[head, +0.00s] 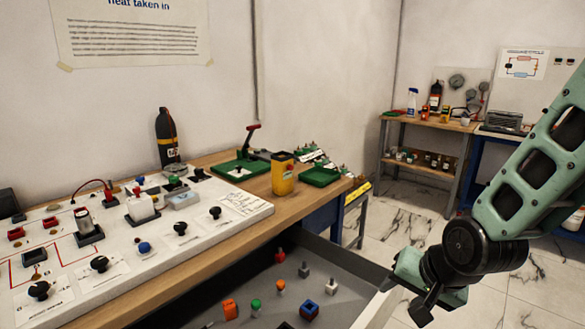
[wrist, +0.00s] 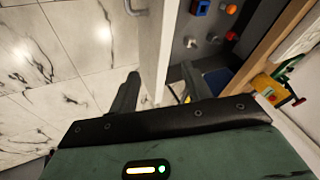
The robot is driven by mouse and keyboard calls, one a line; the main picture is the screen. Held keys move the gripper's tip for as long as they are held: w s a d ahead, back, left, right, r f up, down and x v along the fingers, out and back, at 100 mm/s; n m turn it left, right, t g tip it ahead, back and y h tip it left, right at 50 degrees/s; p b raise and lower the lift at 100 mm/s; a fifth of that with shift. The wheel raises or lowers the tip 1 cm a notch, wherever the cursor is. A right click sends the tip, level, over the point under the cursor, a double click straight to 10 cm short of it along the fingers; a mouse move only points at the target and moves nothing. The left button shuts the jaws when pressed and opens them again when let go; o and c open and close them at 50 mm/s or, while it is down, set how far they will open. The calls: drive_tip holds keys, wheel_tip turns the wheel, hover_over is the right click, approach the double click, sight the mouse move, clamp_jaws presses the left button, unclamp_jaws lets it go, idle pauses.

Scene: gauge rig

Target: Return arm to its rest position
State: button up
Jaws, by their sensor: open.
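My arm (head: 535,165), pale green with black joints, comes down from the upper right in the head view and bends at a black wrist joint. My gripper is at the lower right there, beside the front right edge of the open drawer (head: 372,305). I cannot tell the exact gap between gripper and drawer.
Several small coloured knobs and blocks, including a blue one (head: 309,311), lie in the drawer. The wooden bench (head: 215,246) above bears a white panel (head: 150,245), a yellow canister (head: 283,175) and a green tray (head: 320,177). Marble floor (head: 400,215) is open towards the back shelf (head: 430,126).

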drive_tip(key=s+d+r+n+g+h, duration=0.1)
drive_tip(key=s+d+r+n, duration=0.15)
drive_tip(key=d, duration=0.35)
drive_tip(key=s+d+r+n+g+h, duration=0.1)
drive_tip(key=s+d+r+n, duration=0.15)
drive_tip(key=d, duration=0.35)
drive_tip(key=s+a+f+n+g+b, duration=0.2)
drive_tip(key=s+a+f+n+b, duration=0.25)
drive_tip(key=s+a, duration=0.35)
drive_tip(key=s+a+f+n+g+b, duration=0.1)
drive_tip(key=s+a+f+n+b, duration=0.45)
drive_tip(key=a, duration=0.45)
wheel_tip(320, 180, up, 16)
drive_tip(key=s+m+p, duration=0.1)
drive_tip(key=m+p, duration=0.1)
drive_tip(key=p, duration=1.2)
drive_tip(key=shift+y, duration=0.3)
drive_tip(key=shift+s, duration=0.1)
